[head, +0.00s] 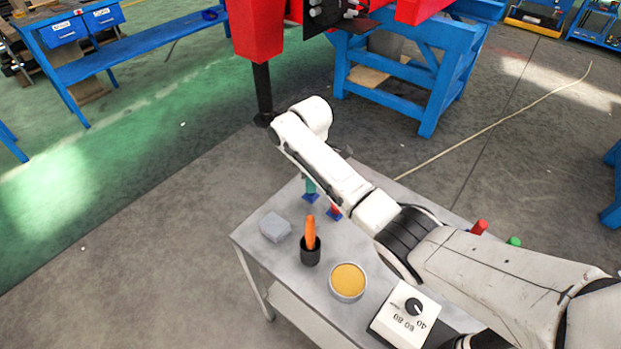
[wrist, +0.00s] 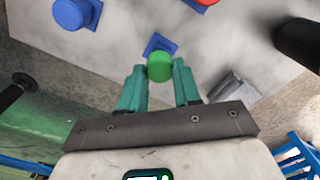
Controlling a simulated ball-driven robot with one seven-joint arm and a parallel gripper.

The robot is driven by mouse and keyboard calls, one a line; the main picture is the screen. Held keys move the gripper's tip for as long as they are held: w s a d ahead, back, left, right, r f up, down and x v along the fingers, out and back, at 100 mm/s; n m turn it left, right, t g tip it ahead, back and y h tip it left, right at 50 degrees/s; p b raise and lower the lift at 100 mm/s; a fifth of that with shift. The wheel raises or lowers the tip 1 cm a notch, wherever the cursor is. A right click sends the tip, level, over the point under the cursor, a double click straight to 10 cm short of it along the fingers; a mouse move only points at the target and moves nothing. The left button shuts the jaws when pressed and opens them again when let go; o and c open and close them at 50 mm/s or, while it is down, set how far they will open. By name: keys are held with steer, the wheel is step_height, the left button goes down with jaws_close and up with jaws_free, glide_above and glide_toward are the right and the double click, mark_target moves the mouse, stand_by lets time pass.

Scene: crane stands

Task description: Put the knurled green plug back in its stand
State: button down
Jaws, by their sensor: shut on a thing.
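The green plug (wrist: 160,67) shows its round end between the two teal fingers of my gripper (wrist: 160,82) in the wrist view. The fingers are shut on it. A square blue stand (wrist: 159,45) is just beyond the plug, which covers part of it; I cannot tell whether they touch. In the head view my gripper (head: 310,186) points down, right above a blue stand (head: 311,198) near the table's far edge. The plug cannot be made out there. The knurling is too small to see.
A red plug (head: 334,210) in a blue stand is close by. A blue plug (wrist: 70,13) stands at the wrist view's upper left. A grey block (head: 275,227), a black cup (head: 310,254) with an orange-handled tool (head: 310,232), a yellow-filled tin (head: 347,281) and a dial box (head: 404,318) share the table.

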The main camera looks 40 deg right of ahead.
steer(key=shift+f, duration=0.15)
steer(key=shift+f+b, duration=0.6)
steer(key=shift+f, duration=0.15)
steer(key=c, duration=0.7)
jaws_free()
step_height(320, 180, up, 5)
steer(key=p, duration=0.5)
step_height(320, 180, up, 11)
steer(key=shift+f+b, duration=0.1)
steer(key=shift+b, duration=0.35)
